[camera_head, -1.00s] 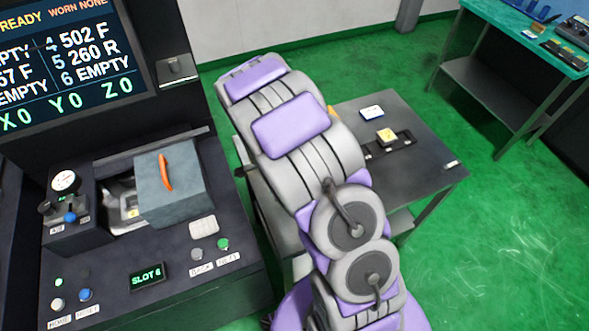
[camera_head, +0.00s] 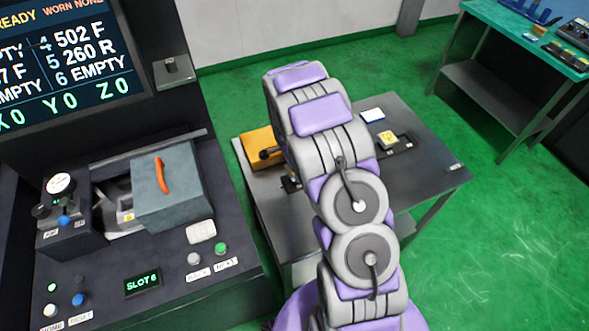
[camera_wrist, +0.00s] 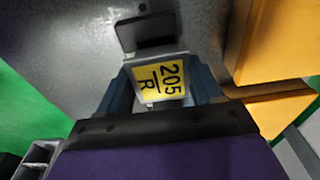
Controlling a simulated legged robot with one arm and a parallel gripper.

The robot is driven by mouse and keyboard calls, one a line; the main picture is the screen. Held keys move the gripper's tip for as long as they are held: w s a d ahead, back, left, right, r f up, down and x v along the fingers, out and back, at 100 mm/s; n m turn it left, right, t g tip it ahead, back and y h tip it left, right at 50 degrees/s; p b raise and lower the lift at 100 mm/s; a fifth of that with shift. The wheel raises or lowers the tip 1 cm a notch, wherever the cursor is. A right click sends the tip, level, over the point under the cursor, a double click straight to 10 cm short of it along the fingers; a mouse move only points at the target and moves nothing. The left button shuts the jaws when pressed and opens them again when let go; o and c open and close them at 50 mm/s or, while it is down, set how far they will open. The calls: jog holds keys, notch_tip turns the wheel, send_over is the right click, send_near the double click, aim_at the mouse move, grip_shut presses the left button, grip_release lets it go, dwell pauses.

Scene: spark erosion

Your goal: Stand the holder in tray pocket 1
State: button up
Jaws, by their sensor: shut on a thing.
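In the wrist view my gripper (camera_wrist: 161,92) is shut on a holder (camera_wrist: 160,82) with a yellow label reading "205 R". The blue fingers are on either side of it. A dark block shows just beyond the holder; I cannot tell whether they touch. In the head view my arm hides the gripper and the held holder. A dark tray strip (camera_head: 407,146) lies on the grey table, with a yellow-topped piece (camera_head: 388,137) on it. Its pocket numbers are not readable.
An orange box (camera_head: 262,148) stands at the table's left; orange surfaces (camera_wrist: 275,45) fill the wrist view's right side. A white-topped item (camera_head: 372,115) lies on the table (camera_head: 432,172). The machine console (camera_head: 172,262) is at left. A green-topped bench (camera_head: 535,38) is at upper right.

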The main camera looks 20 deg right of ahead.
jog(key=shift+f, duration=0.15)
jog(key=o, duration=1.3)
